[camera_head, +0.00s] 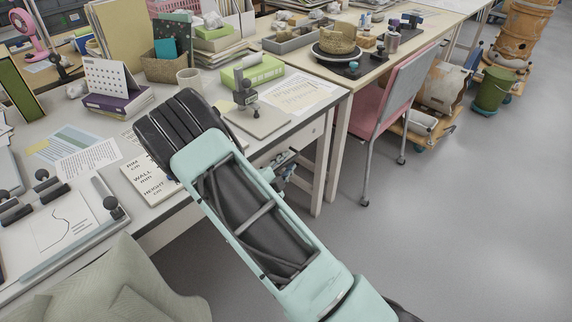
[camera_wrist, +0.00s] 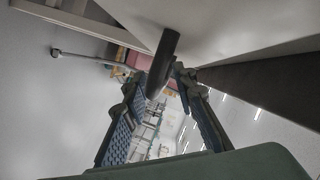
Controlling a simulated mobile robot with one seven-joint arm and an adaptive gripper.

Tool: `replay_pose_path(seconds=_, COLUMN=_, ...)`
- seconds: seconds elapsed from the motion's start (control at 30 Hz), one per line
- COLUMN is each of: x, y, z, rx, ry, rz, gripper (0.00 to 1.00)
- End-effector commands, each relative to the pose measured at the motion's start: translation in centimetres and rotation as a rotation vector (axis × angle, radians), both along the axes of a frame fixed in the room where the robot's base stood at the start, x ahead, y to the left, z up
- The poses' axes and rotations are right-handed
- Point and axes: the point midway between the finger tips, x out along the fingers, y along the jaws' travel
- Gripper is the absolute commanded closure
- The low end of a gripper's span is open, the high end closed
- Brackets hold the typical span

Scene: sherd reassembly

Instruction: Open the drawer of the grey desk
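The grey desk (camera_head: 225,148) runs along the left of the head view. Its drawer front (camera_head: 308,135) shows below the desktop's right end, partly hidden by my arm, and I see no clear gap around it. In the wrist view a pale front (camera_wrist: 225,28) fills the upper right, and a dark bar-like handle (camera_wrist: 164,62) stands out from it. My gripper (camera_head: 286,166) is beside the desk front. In the wrist view its fingers (camera_wrist: 160,92) are apart, with the handle's end between or just ahead of the tips; contact is unclear.
The desktop carries a purple box (camera_head: 118,102), a mug (camera_head: 190,79), a stand (camera_head: 250,118) and papers. A pink chair (camera_head: 385,100) stands at a second table on the right. A padded greenish seat (camera_head: 120,290) is at lower left. The floor (camera_head: 450,220) at right is clear.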

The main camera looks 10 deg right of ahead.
Motion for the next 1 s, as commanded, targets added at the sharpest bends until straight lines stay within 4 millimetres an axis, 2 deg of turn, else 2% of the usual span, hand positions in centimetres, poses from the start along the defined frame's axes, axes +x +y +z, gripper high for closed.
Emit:
replay_pose_path(seconds=0.1, x=-0.01, y=0.01, z=0.01, rx=0.000, ry=0.000, rz=0.000, gripper=0.75)
replay_pose_path(seconds=0.33, x=-0.03, y=0.04, z=0.01, rx=0.001, ry=-0.001, rz=0.000, gripper=1.00)
replay_pose_path(seconds=1.0, x=-0.59, y=0.42, z=0.11, rx=0.000, ry=0.000, rz=0.001, gripper=1.00)
